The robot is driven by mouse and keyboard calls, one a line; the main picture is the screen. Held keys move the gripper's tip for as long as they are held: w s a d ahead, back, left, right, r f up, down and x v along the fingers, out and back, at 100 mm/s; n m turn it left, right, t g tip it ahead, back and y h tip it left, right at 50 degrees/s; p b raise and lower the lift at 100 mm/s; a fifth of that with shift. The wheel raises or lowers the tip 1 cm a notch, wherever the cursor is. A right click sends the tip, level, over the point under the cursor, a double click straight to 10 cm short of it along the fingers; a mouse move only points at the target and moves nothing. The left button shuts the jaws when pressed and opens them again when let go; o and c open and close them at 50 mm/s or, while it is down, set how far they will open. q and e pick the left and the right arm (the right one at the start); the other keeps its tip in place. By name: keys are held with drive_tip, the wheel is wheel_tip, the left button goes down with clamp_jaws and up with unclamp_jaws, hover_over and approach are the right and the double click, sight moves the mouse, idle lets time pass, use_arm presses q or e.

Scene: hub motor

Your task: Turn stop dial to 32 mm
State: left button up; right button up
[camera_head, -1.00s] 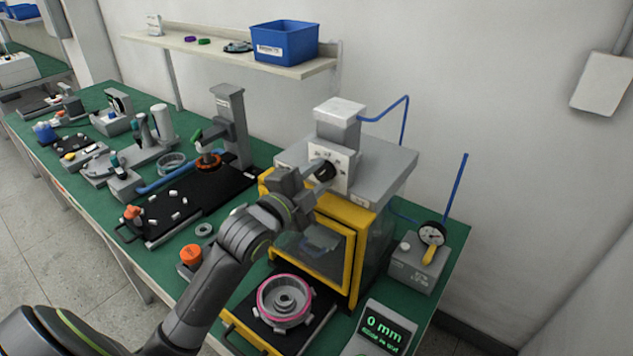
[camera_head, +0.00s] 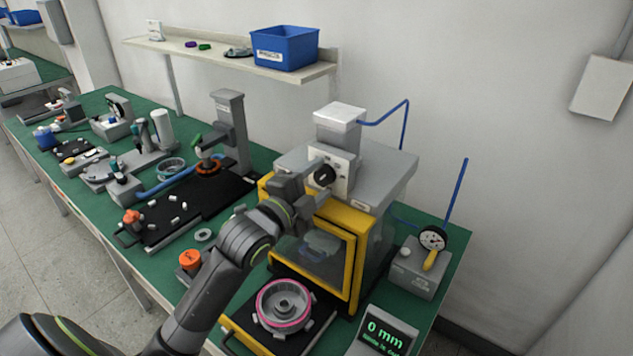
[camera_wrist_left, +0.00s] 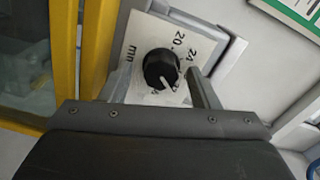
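The stop dial (camera_head: 325,175) is a round black knob on a pale plate at the front of the grey press head. In the left wrist view the dial (camera_wrist_left: 161,69) has a white pointer toward the lower right of the picture, and the plate (camera_wrist_left: 190,43) shows 20, 24 and mm. My left gripper (camera_head: 312,182) is at the dial. In the left wrist view its fingers (camera_wrist_left: 160,88) stand apart on either side of the knob; contact cannot be told. The display (camera_head: 384,332) reads 0 mm. My right gripper is not in view.
The yellow-framed press enclosure (camera_head: 352,262) is below the dial. In front lies a hub part with a pink ring (camera_head: 301,322) on a black tray. A gauge box (camera_head: 415,268) stands at right.

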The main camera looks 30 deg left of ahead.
use_arm(q)
drive_tip(key=s+a+p, duration=0.2)
drive_tip(key=s+p, duration=0.3)
drive_tip(key=s, duration=1.2)
drive_tip(key=shift+s+a+p, duration=0.15)
drive_tip(key=shift+a+p, duration=0.05)
drive_tip(key=shift+p, duration=0.15)
idle(0.5)
